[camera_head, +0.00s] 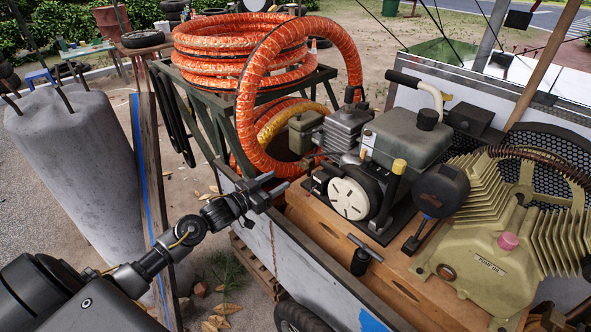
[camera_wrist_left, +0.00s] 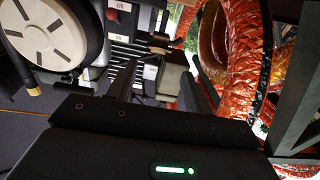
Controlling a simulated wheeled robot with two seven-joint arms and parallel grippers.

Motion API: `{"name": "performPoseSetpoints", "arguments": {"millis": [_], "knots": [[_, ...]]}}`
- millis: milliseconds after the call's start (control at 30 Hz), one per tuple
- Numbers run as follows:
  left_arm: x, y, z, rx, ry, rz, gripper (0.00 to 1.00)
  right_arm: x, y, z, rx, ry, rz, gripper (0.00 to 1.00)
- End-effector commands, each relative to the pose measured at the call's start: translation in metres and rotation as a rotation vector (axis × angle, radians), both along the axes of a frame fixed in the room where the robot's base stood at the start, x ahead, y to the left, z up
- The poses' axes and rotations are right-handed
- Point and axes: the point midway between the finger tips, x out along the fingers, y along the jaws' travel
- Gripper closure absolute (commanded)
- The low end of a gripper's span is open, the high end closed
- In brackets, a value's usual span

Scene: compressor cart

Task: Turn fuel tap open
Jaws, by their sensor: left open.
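The engine (camera_head: 405,137) sits on the cart, with a grey-green tank on top and a round white starter cover (camera_head: 349,197) at its front. The cover also shows at the upper left of the left wrist view (camera_wrist_left: 48,30). My left gripper (camera_head: 279,183) is open and empty, just left of the engine's front corner and above the cart's side wall. In the left wrist view its two fingers (camera_wrist_left: 166,88) point toward the engine's side, with a beige-green box beyond them. I cannot make out the fuel tap for certain. My right gripper is not in view.
A large orange hose (camera_head: 262,130) coils on a rack and loops down close to my left gripper. The cart's side wall (camera_head: 320,265) runs below it. A yellow pump (camera_head: 495,255) stands right of the engine. A concrete cylinder (camera_head: 75,160) stands at left.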

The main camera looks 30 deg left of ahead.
Motion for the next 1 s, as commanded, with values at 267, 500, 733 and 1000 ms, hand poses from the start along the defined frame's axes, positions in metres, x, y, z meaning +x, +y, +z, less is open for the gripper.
{"name": "performPoseSetpoints", "arguments": {"millis": [267,500,733,1000], "knots": [[0.051,-0.018,0.002,-0.002,-0.002,0.001,0.49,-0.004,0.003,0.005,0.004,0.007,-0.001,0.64],[0.078,-0.028,0.001,0.0,-0.001,0.0,0.49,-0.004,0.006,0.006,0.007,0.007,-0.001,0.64],[0.083,-0.03,0.0,0.001,0.0,-0.001,0.49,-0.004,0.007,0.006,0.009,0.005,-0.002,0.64],[0.083,-0.03,0.0,0.001,0.001,0.0,0.64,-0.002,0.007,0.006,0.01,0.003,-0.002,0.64]]}}
